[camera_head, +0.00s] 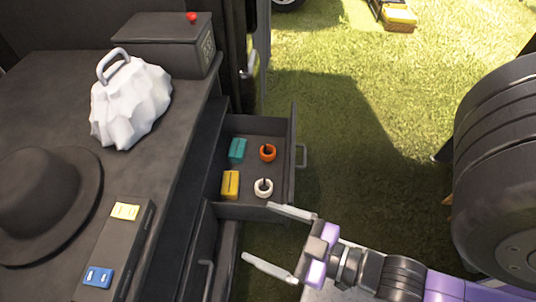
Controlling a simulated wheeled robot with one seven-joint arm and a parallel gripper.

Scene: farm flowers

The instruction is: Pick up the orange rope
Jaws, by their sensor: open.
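The orange rope (267,153) is a small ring-like coil lying in the back right part of an open dark drawer (260,126). My gripper (267,236) is in front of the drawer, nearer the camera, with its two pale fingers spread wide and nothing between them. The upper finger's tip is near the drawer's near right corner; I cannot tell whether it touches. The gripper is apart from the orange rope.
The drawer also holds a white coil (264,187), a teal block (237,150) and a yellow block (230,184). A dark counter (40,95) on the left bears a white bag (130,105) and a black hat (40,195). A large tire (500,160) stands right. Grass (350,100) lies open between.

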